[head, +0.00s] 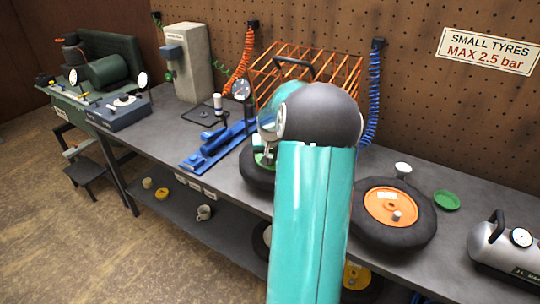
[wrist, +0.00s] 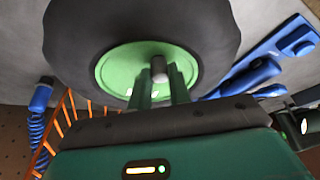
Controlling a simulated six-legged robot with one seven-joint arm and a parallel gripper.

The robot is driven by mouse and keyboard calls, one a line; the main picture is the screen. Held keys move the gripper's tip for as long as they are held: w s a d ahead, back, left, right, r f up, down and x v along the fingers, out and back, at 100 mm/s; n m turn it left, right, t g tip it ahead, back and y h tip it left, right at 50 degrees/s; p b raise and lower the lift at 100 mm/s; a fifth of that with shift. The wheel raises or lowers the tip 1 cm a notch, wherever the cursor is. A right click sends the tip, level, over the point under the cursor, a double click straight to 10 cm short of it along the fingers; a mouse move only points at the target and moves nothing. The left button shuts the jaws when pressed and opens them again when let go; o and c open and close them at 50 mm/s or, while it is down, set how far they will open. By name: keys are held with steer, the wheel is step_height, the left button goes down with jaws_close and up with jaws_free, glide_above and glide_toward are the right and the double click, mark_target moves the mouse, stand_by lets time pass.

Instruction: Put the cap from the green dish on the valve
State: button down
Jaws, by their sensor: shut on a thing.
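The green dish (head: 446,200) lies on the bench at the right and looks empty. A black-tyred wheel with a green hub (wrist: 115,70) fills the top of the wrist view; in the head view its tyre (head: 256,178) is mostly behind my arm. My gripper (wrist: 158,82) is over the hub, its two fingers close together. A small grey cylinder, apparently the cap (wrist: 158,68), shows between the fingertips. The valve is not clearly visible; I cannot tell whether the cap touches it.
A wheel with an orange hub (head: 392,205) lies right of my arm, a silver tank (head: 505,248) farther right. A blue tool (head: 218,146) lies left of the green-hubbed wheel. An orange wire cage (head: 330,70) stands behind, beside a blue coiled hose (head: 374,95).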

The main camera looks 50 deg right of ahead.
steer(key=shift+f, duration=0.15)
steer(key=c, duration=0.9)
jaws_free()
steer(key=shift+r, duration=3.75)
